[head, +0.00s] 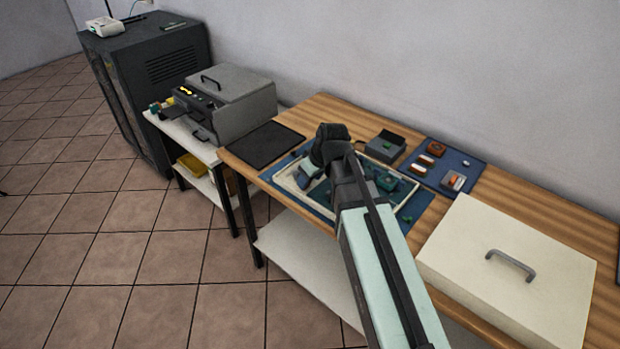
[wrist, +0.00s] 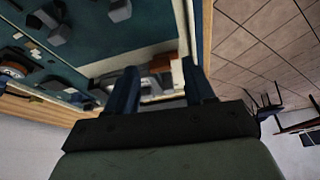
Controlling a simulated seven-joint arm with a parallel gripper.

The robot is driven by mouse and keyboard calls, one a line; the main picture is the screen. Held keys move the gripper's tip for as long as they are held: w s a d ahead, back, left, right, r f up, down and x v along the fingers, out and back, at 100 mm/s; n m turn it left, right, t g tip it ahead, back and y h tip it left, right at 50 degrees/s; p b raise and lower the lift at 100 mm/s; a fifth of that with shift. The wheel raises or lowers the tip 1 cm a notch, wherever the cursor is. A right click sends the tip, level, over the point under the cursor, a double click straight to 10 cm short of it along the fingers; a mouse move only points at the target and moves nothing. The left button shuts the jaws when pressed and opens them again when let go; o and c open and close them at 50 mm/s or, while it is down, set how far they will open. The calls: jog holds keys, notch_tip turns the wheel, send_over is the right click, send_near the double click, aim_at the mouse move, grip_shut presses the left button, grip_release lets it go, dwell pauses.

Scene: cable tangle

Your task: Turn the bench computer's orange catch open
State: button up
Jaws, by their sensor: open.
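An open, pale-rimmed case with a dark teal board inside, which looks like the bench computer (head: 281,182), lies on a blue mat on the wooden bench. My arm hides its middle in the head view. Its pale rim and teal board (wrist: 110,38) also fill the upper left of the wrist view. My gripper (wrist: 160,68) is open, with its two dark fingers apart. A small orange-brown piece (wrist: 160,60) shows between and beyond the fingertips, beside a pale block. I cannot tell whether it is the catch or how it is turned. In the head view the fingers are hidden behind my wrist.
A grey box (head: 385,146) and a blue mat (head: 462,160) with several small orange and white parts lie behind the case. A cream lid with a handle (head: 480,270) lies at right. A black mat (head: 262,145) lies at left.

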jog(key=v, duration=1.3)
jog(key=shift+s, duration=0.1)
jog(key=s+a+f+m+g+h, duration=0.2)
jog(key=s+a+f+m+g, duration=0.1)
jog(key=a+f, duration=1.25)
jog(key=s+f+m+g, duration=0.15)
jog(key=s+f, duration=0.25)
jog(key=f, duration=0.8)
jog(key=s+d+f+m+g+h, duration=0.1)
jog(key=s+d+f, duration=0.6)
jog(key=d+f, duration=0.15)
jog(key=s+d+f+m+g+h, duration=0.1)
jog(key=s+d+f+g, duration=0.1)
jog(key=s+d+f, duration=0.65)
jog(key=s+d+f+g, duration=0.1)
jog(key=s+d+f, duration=0.1)
jog(key=s, duration=0.3)
jog(key=s+d+f, duration=0.3)
jog(key=s+f, duration=0.2)
jog(key=s, duration=0.1)
jog(key=s+d+f+m+g+y, duration=0.1)
jog(key=s+d+f, duration=0.1)
jog(key=s+f, duration=0.2)
jog(key=shift+s+d+f+g, duration=0.2)
jog(key=shift+s+d+g, duration=0.15)
jog(key=shift+s, duration=0.75)
